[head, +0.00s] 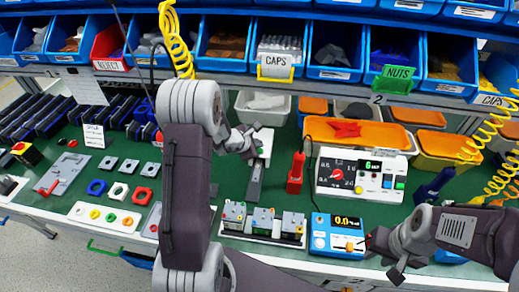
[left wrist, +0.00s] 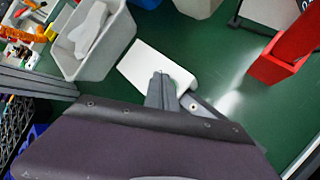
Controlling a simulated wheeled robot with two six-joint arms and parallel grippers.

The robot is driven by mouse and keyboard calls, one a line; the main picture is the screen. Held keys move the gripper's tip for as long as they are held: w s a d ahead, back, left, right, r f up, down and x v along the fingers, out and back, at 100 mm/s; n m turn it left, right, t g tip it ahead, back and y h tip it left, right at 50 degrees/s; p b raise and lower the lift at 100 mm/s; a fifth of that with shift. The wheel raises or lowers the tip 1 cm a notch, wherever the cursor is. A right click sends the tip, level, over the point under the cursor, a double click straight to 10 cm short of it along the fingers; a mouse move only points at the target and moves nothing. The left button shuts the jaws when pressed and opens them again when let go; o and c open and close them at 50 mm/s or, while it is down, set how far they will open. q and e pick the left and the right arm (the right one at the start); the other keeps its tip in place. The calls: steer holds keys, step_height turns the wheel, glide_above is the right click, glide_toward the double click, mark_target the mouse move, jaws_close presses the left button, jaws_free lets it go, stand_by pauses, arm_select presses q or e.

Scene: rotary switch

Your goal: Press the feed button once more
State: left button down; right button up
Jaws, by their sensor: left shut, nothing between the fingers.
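No label reading "feed" is legible, so I cannot tell which button it is. My left gripper (head: 246,141) is shut and empty, over a white block with a dark grey front part (head: 255,180). In the left wrist view, its closed fingers (left wrist: 161,82) overlap a white block (left wrist: 150,65); contact cannot be told.
A red holder (head: 296,172) stands between the white block and the control box. Three small switch units (head: 263,224) sit on a white base in front. Grey and orange bins (head: 372,135) line the back. Yellow coiled hoses (head: 175,40) hang above.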

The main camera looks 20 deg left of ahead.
arm_select(q)
step_height(320, 180, up, 5)
steer(key=p, duration=0.3)
stand_by(0.4)
stand_by(0.6)
